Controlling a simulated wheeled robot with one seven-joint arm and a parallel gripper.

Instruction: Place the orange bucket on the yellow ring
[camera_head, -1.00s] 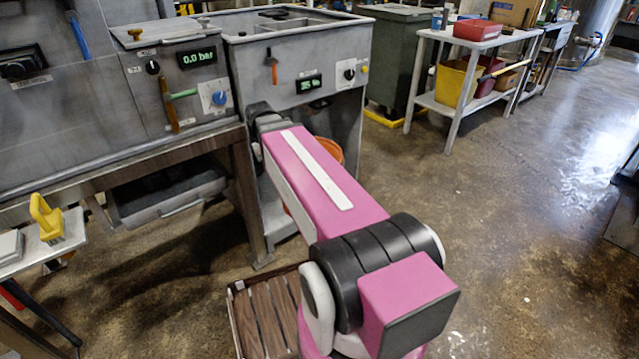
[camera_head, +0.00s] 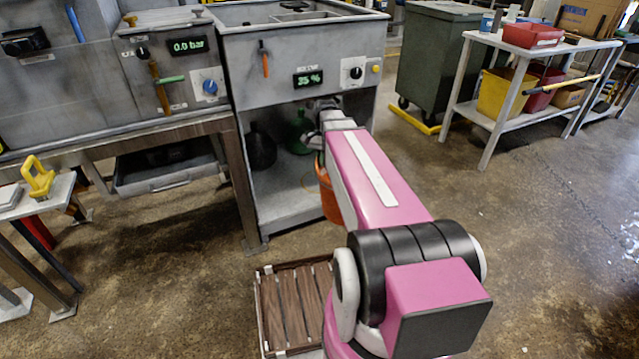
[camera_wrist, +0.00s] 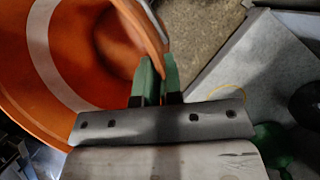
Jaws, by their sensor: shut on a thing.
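The orange bucket (camera_head: 329,198) hangs partly hidden behind my pink arm in the head view, in front of the open bay under the compactor. In the wrist view the bucket (camera_wrist: 85,75) fills the left side, with a pale band inside. My gripper (camera_wrist: 158,68) has its green fingers shut on the bucket's rim. The fingers are hidden in the head view. The yellow ring (camera_wrist: 229,91) shows as a thin arc on the grey shelf, right of the fingers. In the head view only a faint part of the ring (camera_head: 308,183) shows, left of the bucket.
The grey shelf (camera_head: 285,212) lies inside the bay between side walls. A dark container (camera_head: 262,148) and a green one (camera_head: 299,133) stand at its back. A table leg (camera_head: 241,190) stands left of the bay. A slatted wooden crate (camera_head: 292,305) is on the floor in front.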

